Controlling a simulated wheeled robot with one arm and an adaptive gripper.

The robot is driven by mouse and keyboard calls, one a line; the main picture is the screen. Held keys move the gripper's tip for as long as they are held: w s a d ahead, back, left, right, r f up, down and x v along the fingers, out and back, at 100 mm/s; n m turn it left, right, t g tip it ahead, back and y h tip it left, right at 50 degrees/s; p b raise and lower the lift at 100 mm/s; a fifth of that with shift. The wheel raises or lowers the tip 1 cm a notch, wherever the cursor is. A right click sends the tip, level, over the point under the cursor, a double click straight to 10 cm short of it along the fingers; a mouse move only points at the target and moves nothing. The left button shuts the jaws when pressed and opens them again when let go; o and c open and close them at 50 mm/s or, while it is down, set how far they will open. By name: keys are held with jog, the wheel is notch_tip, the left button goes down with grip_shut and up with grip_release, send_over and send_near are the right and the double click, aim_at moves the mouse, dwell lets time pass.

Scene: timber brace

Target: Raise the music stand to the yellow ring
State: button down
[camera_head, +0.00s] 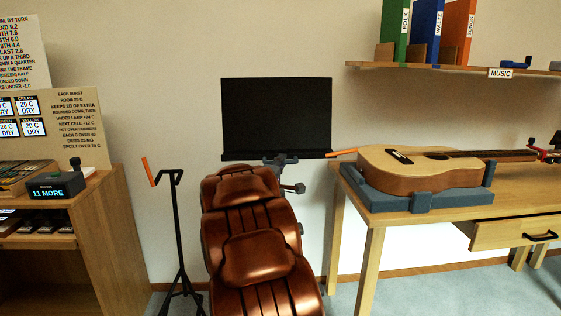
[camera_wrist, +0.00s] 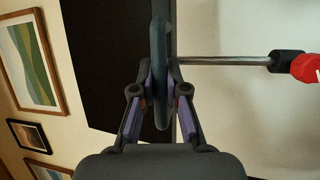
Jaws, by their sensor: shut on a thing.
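The music stand's black desk (camera_head: 276,115) is upright in front of the wall, with a ledge along its bottom edge. It also shows as a dark panel in the wrist view (camera_wrist: 105,60). My gripper (camera_wrist: 158,90) is shut on a slate-blue rounded handle (camera_wrist: 160,50) beside the desk. In the head view my gripper is mostly hidden behind my copper-coloured arm, below the desk's ledge. A metal rod (camera_wrist: 225,61) with a black and red end (camera_wrist: 300,66) lies right of the handle. The stand's lower part is hidden by my arm. I cannot make out a yellow ring.
A thin black stand (camera_head: 178,230) with an orange bar is at the left, beside a wooden cabinet (camera_head: 125,230). An orange bar (camera_head: 343,151) juts right of the desk. A guitar (camera_head: 420,168) lies on the workbench (camera_head: 450,212) at right, below a shelf (camera_head: 450,67).

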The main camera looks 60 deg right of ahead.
notch_tip(320, 180, up, 22)
jog(key=p, duration=2.2)
jog(key=shift+r, duration=0.25)
jog(key=c, duration=1.2)
grip_release()
jog(key=shift+f, duration=0.15)
jog(key=shift+v, duration=6.05)
